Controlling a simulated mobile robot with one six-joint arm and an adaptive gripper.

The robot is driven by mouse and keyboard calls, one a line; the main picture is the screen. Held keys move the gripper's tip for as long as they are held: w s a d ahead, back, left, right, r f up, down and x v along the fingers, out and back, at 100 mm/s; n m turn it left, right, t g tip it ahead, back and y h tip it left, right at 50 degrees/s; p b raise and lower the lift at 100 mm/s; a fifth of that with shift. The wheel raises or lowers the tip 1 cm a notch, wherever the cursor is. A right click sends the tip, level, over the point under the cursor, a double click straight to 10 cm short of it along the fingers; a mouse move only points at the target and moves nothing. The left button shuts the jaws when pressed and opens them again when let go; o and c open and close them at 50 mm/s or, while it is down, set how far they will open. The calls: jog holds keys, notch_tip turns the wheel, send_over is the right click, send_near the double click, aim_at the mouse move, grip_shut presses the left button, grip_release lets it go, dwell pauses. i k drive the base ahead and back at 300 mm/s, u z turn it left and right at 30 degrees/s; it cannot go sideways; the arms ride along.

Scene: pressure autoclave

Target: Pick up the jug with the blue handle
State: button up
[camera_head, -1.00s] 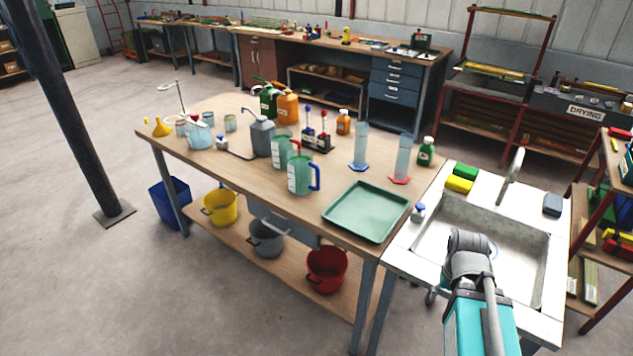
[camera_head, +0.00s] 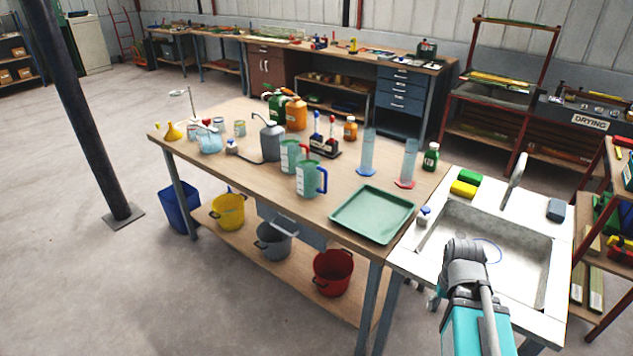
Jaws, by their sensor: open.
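The jug with the blue handle (camera_head: 308,181) is a translucent green measuring jug with a white label. It stands upright on the wooden workbench (camera_head: 250,195), near the front edge, with its handle on the right. A similar jug with a red handle (camera_head: 288,156) stands just behind and to its left. My arm shows at the lower right, in front of the sink, as a teal link and a grey joint. My gripper cannot be made out in this view. Nothing touches the blue-handled jug.
A green tray (camera_head: 373,213) lies right of the jug. Two cylinders (camera_head: 367,153) (camera_head: 408,164), a grey can (camera_head: 270,140) and a black bottle rack (camera_head: 325,147) stand nearby. The sink (camera_head: 490,240) adjoins the bench on the right. Buckets sit on the lower shelf. A dark post (camera_head: 75,110) rises at left.

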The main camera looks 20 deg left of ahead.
aim_at(309, 169)
jog(key=u, duration=0.05)
jog(key=i, duration=0.95)
jog(key=z, duration=0.05)
